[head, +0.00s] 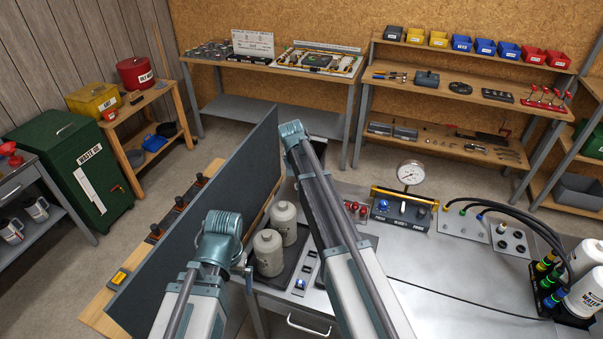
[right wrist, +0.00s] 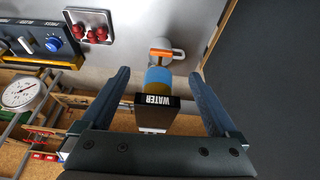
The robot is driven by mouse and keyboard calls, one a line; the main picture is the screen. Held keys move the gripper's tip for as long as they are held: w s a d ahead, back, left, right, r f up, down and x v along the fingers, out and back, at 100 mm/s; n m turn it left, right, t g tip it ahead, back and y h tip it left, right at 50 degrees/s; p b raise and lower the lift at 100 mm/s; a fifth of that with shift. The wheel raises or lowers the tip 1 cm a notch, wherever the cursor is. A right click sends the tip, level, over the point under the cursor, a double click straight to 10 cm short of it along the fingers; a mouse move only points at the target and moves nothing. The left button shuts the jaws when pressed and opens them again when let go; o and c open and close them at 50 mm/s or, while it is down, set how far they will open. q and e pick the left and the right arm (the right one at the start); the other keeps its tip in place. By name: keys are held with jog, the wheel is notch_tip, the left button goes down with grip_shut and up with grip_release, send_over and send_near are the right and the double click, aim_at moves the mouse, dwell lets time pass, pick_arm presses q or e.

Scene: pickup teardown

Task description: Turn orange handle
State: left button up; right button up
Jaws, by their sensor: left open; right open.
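The orange handle (right wrist: 176,54) shows in the right wrist view, on a white rounded fitting just beyond my right fingertips. Below it in that view is a blue and yellow round part, then a black block labelled WATER (right wrist: 157,102). My right gripper (right wrist: 159,74) is open. The blue and yellow part lies between its fingers, and no contact shows. In the head view the handle and the right gripper are hidden behind my right arm. My left gripper (head: 246,270) is open beside the grey-white canisters (head: 269,254), partly hidden by its own wrist.
A tall dark panel (head: 205,235) stands left of the canisters. On the metal bench are a pressure gauge (head: 411,173), a box with a blue knob (head: 400,213), red parts in a tray (head: 356,211), and black hoses (head: 510,208). The bench's middle right is mostly clear.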

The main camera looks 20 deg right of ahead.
pick_arm(q)
notch_tip(320, 180, down, 12)
jog(key=b, duration=1.2)
jog(key=shift+w+f+b, duration=0.2)
jog(key=shift+w+b, duration=0.2)
pick_arm(e)
jog(key=w+x, duration=0.1)
jog(key=x, duration=1.2)
jog(key=shift+w+d, duration=0.2)
jog(key=shift+d, duration=0.05)
pick_arm(q)
jog(key=shift+a, duration=0.1)
pick_arm(e)
jog(key=shift+f, duration=0.1)
jog(key=c, duration=1.4)
